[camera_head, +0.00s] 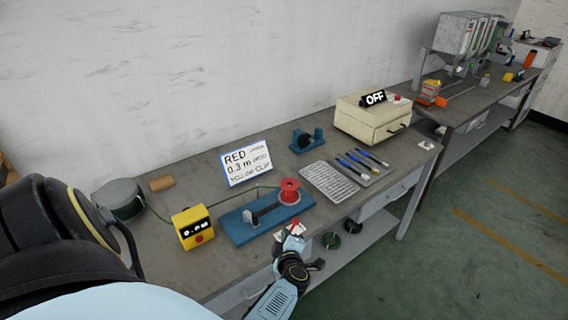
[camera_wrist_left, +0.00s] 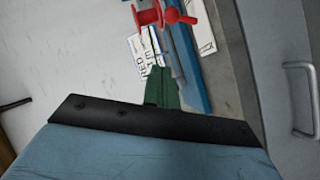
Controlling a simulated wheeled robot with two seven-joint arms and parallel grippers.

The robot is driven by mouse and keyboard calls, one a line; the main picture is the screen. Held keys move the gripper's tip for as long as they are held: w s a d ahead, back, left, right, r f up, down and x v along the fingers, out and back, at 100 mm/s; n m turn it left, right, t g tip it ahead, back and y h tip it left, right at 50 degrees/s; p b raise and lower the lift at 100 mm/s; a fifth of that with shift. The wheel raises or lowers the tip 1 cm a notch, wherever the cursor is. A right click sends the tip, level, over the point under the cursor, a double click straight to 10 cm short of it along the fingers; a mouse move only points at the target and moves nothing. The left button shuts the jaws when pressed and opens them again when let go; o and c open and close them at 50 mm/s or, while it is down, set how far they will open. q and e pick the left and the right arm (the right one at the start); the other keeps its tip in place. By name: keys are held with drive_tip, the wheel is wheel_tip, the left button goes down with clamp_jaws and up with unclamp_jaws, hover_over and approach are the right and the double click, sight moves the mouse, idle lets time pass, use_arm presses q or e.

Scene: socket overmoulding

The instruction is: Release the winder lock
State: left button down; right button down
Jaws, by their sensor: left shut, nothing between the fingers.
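The winder is a blue base (camera_head: 238,232) on the bench with a red spool (camera_head: 289,187) at its right end and a dark bar along its top. A green wire runs to the spool. In the left wrist view the red spool (camera_wrist_left: 148,14) and a red winged part (camera_wrist_left: 179,17) show at the top, beside the blue base (camera_wrist_left: 188,60). I cannot tell which part is the lock. My left gripper (camera_head: 290,238) is at the bench's front edge, in front of the winder; its fingers (camera_wrist_left: 161,88) look closed and empty. My right gripper is out of view.
A yellow box (camera_head: 190,228) with a red button stands left of the winder, near a green wire reel (camera_head: 120,197). A sign (camera_head: 248,164) stands behind. A grey tray (camera_head: 329,181), blue-handled tools (camera_head: 358,165) and a beige machine (camera_head: 372,118) marked OFF are to the right.

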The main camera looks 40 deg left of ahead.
use_arm(q)
drive_tip(key=v, duration=0.5)
drive_tip(key=shift+d+r+p, duration=0.3)
drive_tip(key=shift+r, duration=0.05)
drive_tip(key=s+d+f+m+h+b, duration=0.3)
drive_tip(key=d+f+m, duration=0.2)
drive_tip(key=f, duration=0.4)
drive_tip(key=s+d+f+m+h+b, duration=0.35)
drive_tip(key=d+f+m, duration=0.2)
drive_tip(key=f, duration=0.35)
drive_tip(key=s+d+f+m+h+b, duration=0.2)
drive_tip(key=s+d+f+m+h, duration=0.3)
drive_tip(key=f, duration=0.4)
drive_tip(key=s+a+f+m+g+b, duration=0.1)
drive_tip(key=s+f+m+g+b, duration=0.1)
drive_tip(key=s+f, duration=0.3)
drive_tip(key=s+f+m+g+b, duration=0.1)
drive_tip(key=s+f+m+g, duration=0.2)
drive_tip(key=s, duration=0.9)
drive_tip(key=s+a+f+m+g+b, duration=0.1)
drive_tip(key=s+f+m+g+b, duration=0.1)
drive_tip(key=s+f+m, duration=0.3)
drive_tip(key=s+f+g, duration=0.1)
drive_tip(key=s+f, duration=0.2)
drive_tip(key=s, duration=0.1)
drive_tip(key=shift+s+a+b, duration=0.3)
drive_tip(key=shift+s+b, duration=0.05)
